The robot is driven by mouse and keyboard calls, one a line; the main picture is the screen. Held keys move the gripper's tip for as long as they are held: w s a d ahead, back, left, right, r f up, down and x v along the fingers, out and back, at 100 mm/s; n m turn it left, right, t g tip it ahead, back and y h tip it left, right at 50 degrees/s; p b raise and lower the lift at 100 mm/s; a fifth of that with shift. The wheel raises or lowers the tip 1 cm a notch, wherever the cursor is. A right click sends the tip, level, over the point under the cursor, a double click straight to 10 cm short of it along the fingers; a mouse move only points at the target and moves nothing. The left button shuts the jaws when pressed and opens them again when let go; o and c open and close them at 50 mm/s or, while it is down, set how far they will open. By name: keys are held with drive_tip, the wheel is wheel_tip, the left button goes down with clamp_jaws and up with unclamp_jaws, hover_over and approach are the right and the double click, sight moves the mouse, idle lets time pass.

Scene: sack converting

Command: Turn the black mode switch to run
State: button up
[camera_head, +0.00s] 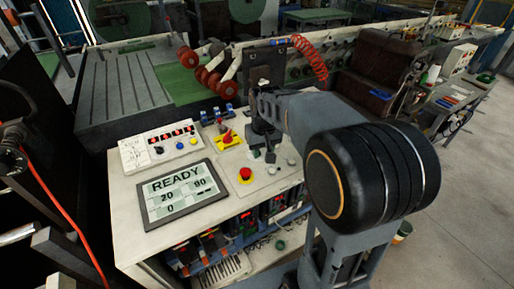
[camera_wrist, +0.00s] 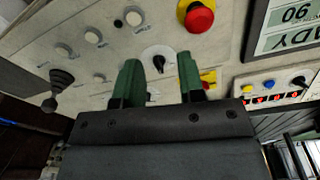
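A black switch knob (camera_wrist: 158,63) on a round white dial shows in the wrist view, on the pale panel between my fingertips. My gripper (camera_wrist: 158,70) has two green fingers spread apart, one to either side of the knob, with a gap to each; I cannot tell how far above the panel they are. In the head view my gripper (camera_head: 263,152) points down over the console, and that knob is hidden there. A second black knob (camera_head: 159,150) sits on the small white box at left; it also shows in the wrist view (camera_wrist: 298,81).
The console (camera_head: 130,229) carries a READY display (camera_head: 182,195), a red mushroom button (camera_head: 245,174) and a red handle on a yellow plate (camera_head: 231,141). In the wrist view, a black joystick (camera_wrist: 62,78) and several pale buttons lie left of the fingers.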

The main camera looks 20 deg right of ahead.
drive_tip(key=w+d+r+n+g, duration=0.15)
drive_tip(key=w+r, duration=0.25)
drive_tip(key=w, duration=0.7)
drive_tip(key=shift+n, duration=0.35)
drive_tip(key=f, duration=0.9)
drive_tip(key=f+p, duration=0.1)
drive_tip(key=f, duration=0.3)
drive_tip(key=shift+s+d+f, duration=0.15)
drive_tip(key=shift+d+f, duration=0.15)
drive_tip(key=shift+d, duration=0.05)
drive_tip(key=shift+c, duration=0.3)
clamp_jaws()
